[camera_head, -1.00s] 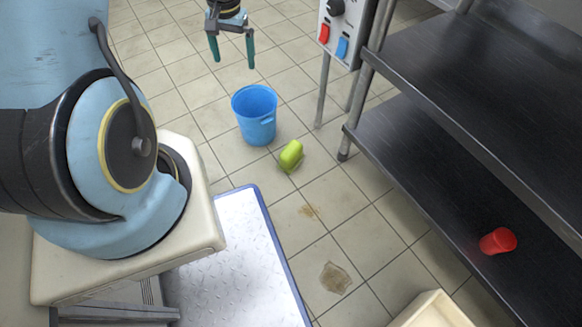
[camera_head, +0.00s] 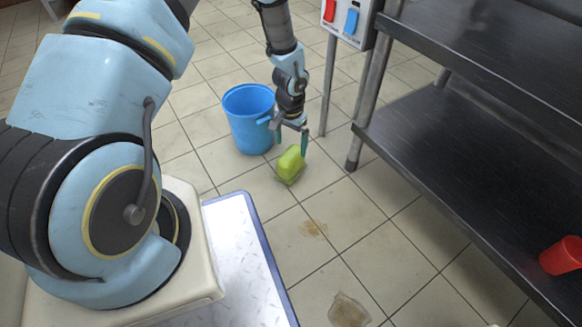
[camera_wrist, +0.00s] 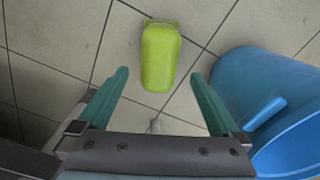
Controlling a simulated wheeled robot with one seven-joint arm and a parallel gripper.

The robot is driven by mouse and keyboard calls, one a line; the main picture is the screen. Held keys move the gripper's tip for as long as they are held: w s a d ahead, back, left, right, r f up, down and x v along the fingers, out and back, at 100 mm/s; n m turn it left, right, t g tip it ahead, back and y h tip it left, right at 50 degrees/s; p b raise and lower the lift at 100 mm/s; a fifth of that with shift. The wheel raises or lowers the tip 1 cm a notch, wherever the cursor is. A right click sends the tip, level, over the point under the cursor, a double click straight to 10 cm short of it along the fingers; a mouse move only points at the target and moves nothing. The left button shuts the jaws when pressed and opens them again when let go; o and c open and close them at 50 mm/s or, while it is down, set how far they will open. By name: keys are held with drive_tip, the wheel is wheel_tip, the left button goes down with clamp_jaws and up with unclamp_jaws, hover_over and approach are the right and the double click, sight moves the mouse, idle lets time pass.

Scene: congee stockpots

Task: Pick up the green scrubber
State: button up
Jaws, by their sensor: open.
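The green scrubber (camera_head: 290,164) lies on the tiled floor just in front of the blue bucket. In the wrist view the scrubber (camera_wrist: 160,56) is at the top middle, ahead of the space between the two fingertips. My gripper (camera_head: 291,143) is low above the floor, close to the scrubber. In the wrist view my gripper (camera_wrist: 158,80) is open, with one teal finger on each side and nothing clearly held. I cannot tell from the pictures whether a finger touches the scrubber.
A blue bucket (camera_head: 248,122) stands close behind the scrubber; it also shows at the right of the wrist view (camera_wrist: 252,88). A metal shelf (camera_head: 425,130) stands at the right, with a red cup (camera_head: 561,256) on its lower board. Brown stains (camera_head: 348,311) mark the floor in front.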

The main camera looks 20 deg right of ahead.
sight(291, 162)
wheel_tip(291, 162, down, 9)
drive_tip(key=b, duration=0.5)
drive_tip(key=shift+f, duration=0.1)
clamp_jaws()
wheel_tip(291, 162, up, 10)
drive_tip(key=p, duration=0.5)
idle(0.6)
